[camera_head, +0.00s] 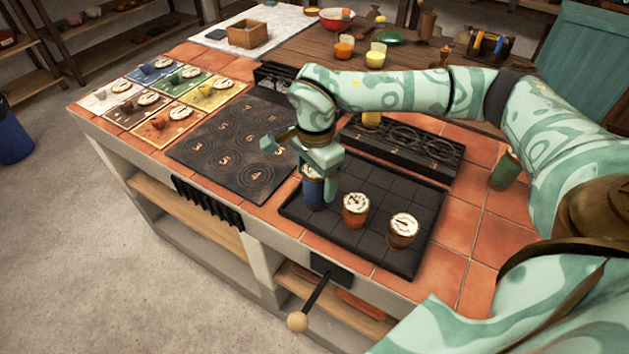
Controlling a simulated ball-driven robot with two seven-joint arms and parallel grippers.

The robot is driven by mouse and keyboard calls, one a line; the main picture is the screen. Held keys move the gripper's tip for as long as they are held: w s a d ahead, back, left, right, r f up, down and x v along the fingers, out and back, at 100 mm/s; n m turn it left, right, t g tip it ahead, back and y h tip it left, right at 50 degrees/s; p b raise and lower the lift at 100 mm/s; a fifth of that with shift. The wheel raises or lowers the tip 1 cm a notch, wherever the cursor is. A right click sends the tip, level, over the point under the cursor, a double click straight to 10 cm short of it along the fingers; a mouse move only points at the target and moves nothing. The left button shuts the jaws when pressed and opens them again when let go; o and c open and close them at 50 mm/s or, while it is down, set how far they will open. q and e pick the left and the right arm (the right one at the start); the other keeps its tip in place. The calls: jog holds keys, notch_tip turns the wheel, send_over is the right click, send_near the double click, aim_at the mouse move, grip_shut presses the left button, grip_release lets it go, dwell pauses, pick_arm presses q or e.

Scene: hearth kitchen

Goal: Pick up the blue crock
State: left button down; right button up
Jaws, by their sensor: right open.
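The blue crock (313,193) stands at the left end of the front row in the dark gridded tray (432,215). Its pale lid is partly covered by my right gripper (322,172). My right arm reaches in from the right, and the gripper is over the crock, pointing down. One finger shows along the crock's right side; the other finger is hard to make out. The jaws are open, and I cannot tell whether they touch the crock. My left gripper is not in view.
An orange crock (356,212) and a brown crock (403,232) stand to the right in the same tray. A dark numbered plate (205,155) lies to the left. A green cup (505,170) stands on the tiles at right. A round-knobbed handle (298,321) sticks out in front.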

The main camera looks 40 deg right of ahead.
jog(key=c, duration=1.3)
jog(key=shift+r, duration=0.1)
